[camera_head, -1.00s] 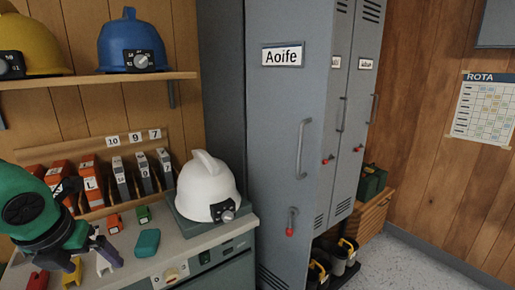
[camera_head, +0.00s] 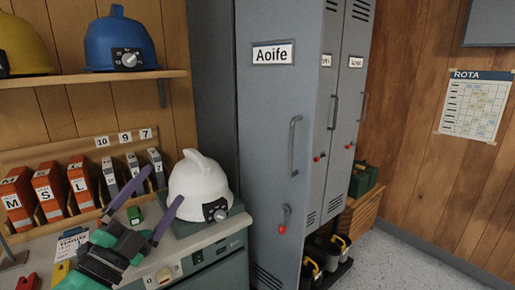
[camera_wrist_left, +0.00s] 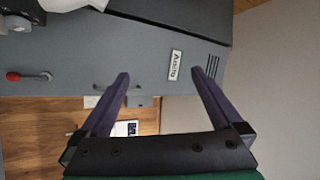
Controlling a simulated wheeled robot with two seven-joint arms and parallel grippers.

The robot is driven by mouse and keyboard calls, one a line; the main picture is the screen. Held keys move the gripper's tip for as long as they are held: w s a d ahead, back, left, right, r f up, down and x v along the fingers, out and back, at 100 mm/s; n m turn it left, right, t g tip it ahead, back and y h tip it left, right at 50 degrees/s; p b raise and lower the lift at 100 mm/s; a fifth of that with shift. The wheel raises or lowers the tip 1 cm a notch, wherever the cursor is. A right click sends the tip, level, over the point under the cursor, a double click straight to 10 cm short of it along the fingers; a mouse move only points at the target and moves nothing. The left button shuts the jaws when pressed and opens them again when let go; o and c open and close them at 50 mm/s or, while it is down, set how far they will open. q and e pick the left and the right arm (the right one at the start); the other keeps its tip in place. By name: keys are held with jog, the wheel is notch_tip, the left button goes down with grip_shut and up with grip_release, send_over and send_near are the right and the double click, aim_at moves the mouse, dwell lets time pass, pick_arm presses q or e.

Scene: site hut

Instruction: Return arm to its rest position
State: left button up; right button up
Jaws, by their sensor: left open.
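My left gripper (camera_head: 164,185) reaches in from the bottom left over the counter, its two purple fingers spread apart and pointing up and to the right. Nothing shows between the fingers. They appear in front of the counter, close to the white helmet (camera_head: 197,184) in the picture; I cannot tell the exact gap. In the left wrist view the open fingers (camera_wrist_left: 162,72) frame the grey locker front, with nothing held. My right gripper is not in view.
A shelf (camera_head: 98,80) with yellow and blue helmets (camera_head: 120,42) is above. Grey lockers (camera_head: 265,140) stand right; the floor (camera_head: 410,262) beyond is clear.

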pick_arm(q)
jog(key=s+a+f+n+g+y, duration=0.1)
jog(key=a+f+n+g+y, duration=0.15)
jog(key=f+n+y, duration=0.35)
jog(key=a+f+n+g+y, duration=0.1)
jog(key=a+f+n+g, duration=0.2)
jog(key=f, duration=0.5)
jog(key=s+a+f+n+g+y, duration=0.1)
jog(key=a+f+n+g+y, duration=0.1)
jog(key=a+f+n+y, duration=0.4)
jog(key=s+d+f+g+h, duration=0.3)
jog(key=s+d+f+g, duration=0.15)
jog(key=s+f, duration=0.45)
jog(key=s+d+f+g+h, duration=0.2)
jog(key=s+d+f+g, duration=0.35)
jog(key=f, duration=0.55)
notch_tip(320, 180, down, 19)
jog(key=s+a+g, duration=0.1)
jog(key=s+a, duration=0.1)
jog(key=s, duration=0.1)
jog(key=s+a+f+g+p, duration=0.1)
jog(key=s+a+f, duration=0.2)
jog(key=s+f, duration=1.2)
jog(key=shift+s+a+f+p, duration=0.15)
jog(key=shift+s+f+p, duration=0.2)
jog(key=shift+s, duration=0.9)
